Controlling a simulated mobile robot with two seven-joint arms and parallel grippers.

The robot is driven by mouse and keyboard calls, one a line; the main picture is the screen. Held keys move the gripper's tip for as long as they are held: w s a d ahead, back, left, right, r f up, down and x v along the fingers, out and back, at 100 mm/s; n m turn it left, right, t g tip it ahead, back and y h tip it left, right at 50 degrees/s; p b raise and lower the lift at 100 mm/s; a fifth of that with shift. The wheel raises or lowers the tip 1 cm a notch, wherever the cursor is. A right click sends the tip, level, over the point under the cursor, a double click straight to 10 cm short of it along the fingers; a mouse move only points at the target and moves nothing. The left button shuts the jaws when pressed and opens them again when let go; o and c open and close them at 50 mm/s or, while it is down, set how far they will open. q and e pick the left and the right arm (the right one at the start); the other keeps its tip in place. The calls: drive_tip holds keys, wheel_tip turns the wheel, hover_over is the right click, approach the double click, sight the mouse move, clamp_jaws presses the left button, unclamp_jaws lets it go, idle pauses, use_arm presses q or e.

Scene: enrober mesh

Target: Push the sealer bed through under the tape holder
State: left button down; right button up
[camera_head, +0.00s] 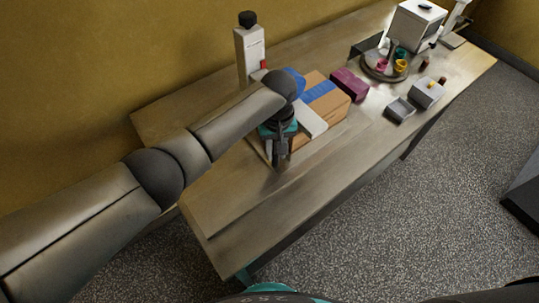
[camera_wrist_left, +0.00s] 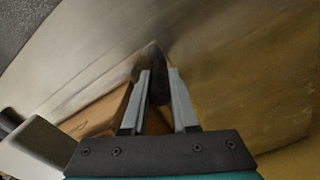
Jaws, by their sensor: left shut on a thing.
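A cardboard box (camera_head: 337,98) with blue tape across its top lies on the table beyond my left gripper. A white bar-like part (camera_head: 311,121) and a blue part (camera_head: 293,77) are against its near left side; they look like the tape holder, partly hidden by my arm. My left gripper (camera_head: 278,162) points down at the box's near end, shut on a dark upright piece (camera_wrist_left: 159,88), which looks like a handle of the sealer bed. The bed itself is mostly hidden by box and arm. The box also shows in the left wrist view (camera_wrist_left: 99,116). My right gripper is not in view.
A tall white container (camera_head: 250,57) with a black cap stands behind the box. A purple block (camera_head: 349,84), a round tray (camera_head: 372,70) with colored cups, and grey boxes (camera_head: 400,110) stand farther right. The table's near left part (camera_head: 235,210) is clear.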

use_arm(q)
drive_tip(key=shift+w+d+r, duration=0.1)
drive_tip(key=shift+w, duration=0.05)
drive_tip(key=c, duration=1)
unclamp_jaws()
drive_tip(key=shift+c, duration=0.2)
drive_tip(key=shift+o, duration=0.4)
wheel_tip(320, 180, up, 15)
drive_tip(key=p, duration=0.1)
drive_tip(key=shift+p, duration=0.3)
drive_tip(key=shift+r, duration=0.1)
